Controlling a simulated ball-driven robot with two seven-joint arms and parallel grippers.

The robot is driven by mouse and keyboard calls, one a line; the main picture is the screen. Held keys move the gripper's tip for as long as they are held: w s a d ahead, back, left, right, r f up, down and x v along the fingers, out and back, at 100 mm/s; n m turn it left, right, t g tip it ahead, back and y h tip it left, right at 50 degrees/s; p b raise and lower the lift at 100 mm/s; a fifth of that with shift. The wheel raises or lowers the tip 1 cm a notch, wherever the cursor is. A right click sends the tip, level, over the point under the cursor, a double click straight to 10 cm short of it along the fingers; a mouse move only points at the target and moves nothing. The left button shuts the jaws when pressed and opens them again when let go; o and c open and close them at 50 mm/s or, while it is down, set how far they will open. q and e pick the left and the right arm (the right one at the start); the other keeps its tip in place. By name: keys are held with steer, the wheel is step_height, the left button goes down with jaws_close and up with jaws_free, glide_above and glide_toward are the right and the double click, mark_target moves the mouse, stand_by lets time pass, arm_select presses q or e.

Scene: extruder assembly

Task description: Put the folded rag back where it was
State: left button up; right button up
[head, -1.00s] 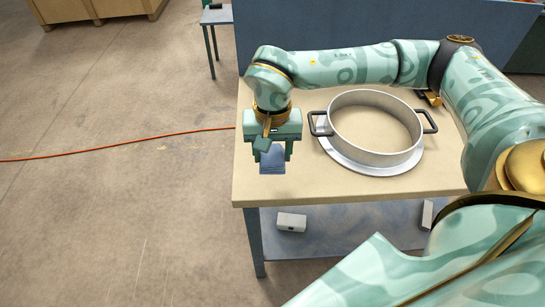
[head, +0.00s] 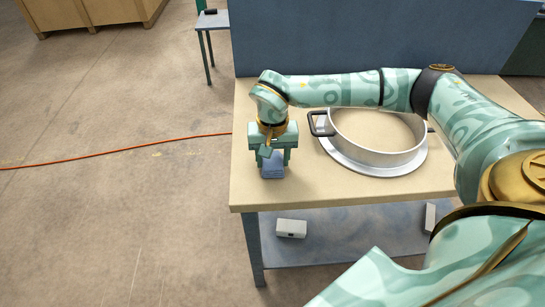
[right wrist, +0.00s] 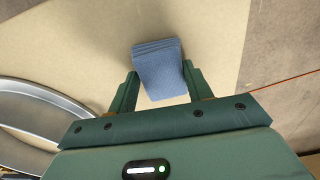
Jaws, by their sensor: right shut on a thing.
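The folded rag (head: 272,166) is a small blue-grey layered pad near the table's left end. In the right wrist view the rag (right wrist: 159,68) sits between the two fingers. My right gripper (head: 272,158) is shut on it, fingers pointing down over the table top. I cannot tell if the rag touches the table. My left gripper is in none of the frames.
A metal ring with black handles (head: 375,150) stands on a round plate (head: 350,168) to the right of the rag. The wooden table top (head: 300,192) is clear around the rag. A lower shelf (head: 345,240) holds a white box (head: 291,228).

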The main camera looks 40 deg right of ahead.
mark_target(272, 159)
steer(key=shift+f, duration=0.15)
steer(key=o, duration=0.9)
steer(key=shift+o, duration=0.2)
step_height(272, 159, up, 12)
steer(key=p, duration=0.3)
steer(key=shift+r, duration=0.2)
